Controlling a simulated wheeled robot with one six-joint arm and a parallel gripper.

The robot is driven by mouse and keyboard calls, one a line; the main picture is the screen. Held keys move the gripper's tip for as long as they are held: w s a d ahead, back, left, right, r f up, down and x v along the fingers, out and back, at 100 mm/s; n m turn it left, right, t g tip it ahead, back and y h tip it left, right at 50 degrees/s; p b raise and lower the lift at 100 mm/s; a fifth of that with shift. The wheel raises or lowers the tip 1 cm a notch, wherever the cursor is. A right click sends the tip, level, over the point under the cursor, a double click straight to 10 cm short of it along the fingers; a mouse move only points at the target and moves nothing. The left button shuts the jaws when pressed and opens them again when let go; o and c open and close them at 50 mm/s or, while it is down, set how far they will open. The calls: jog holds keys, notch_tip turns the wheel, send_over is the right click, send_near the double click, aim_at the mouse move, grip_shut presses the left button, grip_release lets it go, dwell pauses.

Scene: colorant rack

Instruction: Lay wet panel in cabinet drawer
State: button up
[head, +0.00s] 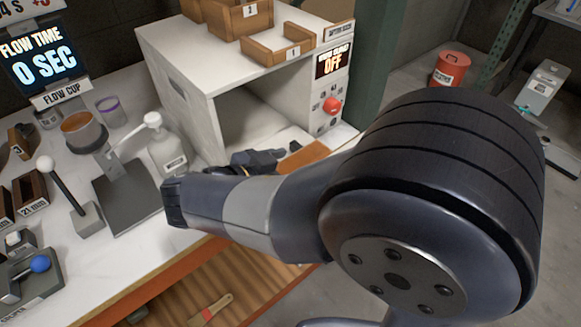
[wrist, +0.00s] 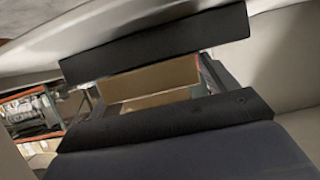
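An orange-brown flat panel (head: 304,156) lies at the cabinet's lower front, partly behind my arm. A pale surface (head: 293,136) shows beside it, but I cannot tell whether it is the drawer. My gripper (head: 268,160) is just left of the panel, partly hidden by my wrist. In the wrist view, its two dark fingers (wrist: 160,82) stand apart. A tan, box-like shape (wrist: 150,80) shows through the gap and seems to lie beyond them. No panel is clearly seen in the grip.
A red knob (head: 332,105) and an OFF display (head: 334,61) are on the cabinet's right front. Wooden trays (head: 278,46) sit on top.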

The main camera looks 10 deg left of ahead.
jog(key=shift+r, duration=0.2)
jog(key=v, duration=1.2)
jog(key=shift+b, duration=0.35)
dwell(0.7)
